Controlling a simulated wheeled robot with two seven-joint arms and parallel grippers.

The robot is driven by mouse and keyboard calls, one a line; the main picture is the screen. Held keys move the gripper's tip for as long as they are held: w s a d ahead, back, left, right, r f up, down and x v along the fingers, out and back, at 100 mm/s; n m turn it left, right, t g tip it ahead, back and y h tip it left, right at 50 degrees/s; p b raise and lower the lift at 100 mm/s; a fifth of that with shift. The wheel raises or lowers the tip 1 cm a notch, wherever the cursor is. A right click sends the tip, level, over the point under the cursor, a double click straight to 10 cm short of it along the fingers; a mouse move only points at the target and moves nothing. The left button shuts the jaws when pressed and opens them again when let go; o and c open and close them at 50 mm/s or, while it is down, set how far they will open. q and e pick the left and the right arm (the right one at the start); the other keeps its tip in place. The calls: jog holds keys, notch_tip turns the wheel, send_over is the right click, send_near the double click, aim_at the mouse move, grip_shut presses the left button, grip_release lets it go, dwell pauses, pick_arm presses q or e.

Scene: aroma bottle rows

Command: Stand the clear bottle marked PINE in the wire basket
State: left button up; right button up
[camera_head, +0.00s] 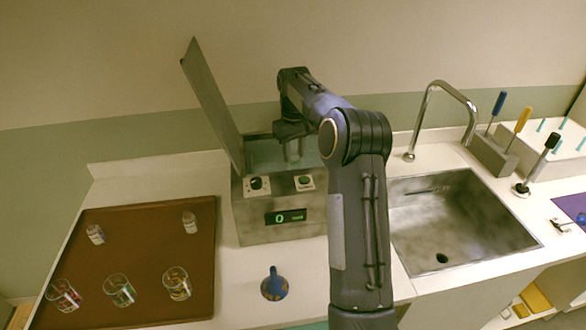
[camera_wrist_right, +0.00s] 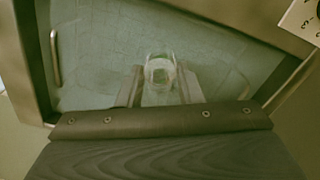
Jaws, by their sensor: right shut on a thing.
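My right gripper (camera_head: 291,142) reaches down into the open tank of the metal bath. It is shut on a clear bottle (camera_wrist_right: 160,72), which stands out between the two fingers in the right wrist view; no marking on it can be read. In the head view the bottle (camera_head: 292,152) is a pale shape below the gripper. The wire basket (camera_wrist_right: 55,58) seems to be inside the tank, where a wire handle and a faint mesh-like floor show. I cannot tell whether the bottle touches the floor. My left gripper is not in view.
The bath (camera_head: 240,215) has a raised lid (camera_head: 213,105) on its left, close to my arm. A brown tray (camera_head: 140,255) holds two small bottles and three glasses. A sink (camera_head: 455,215) with a tall tap is right.

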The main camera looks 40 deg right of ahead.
aim_at(294, 165)
jog(key=shift+f+p, duration=0.3)
jog(key=shift+f, duration=2.25)
jog(key=shift+f, duration=0.1)
jog(key=o, duration=1)
jog(key=shift+c, duration=0.2)
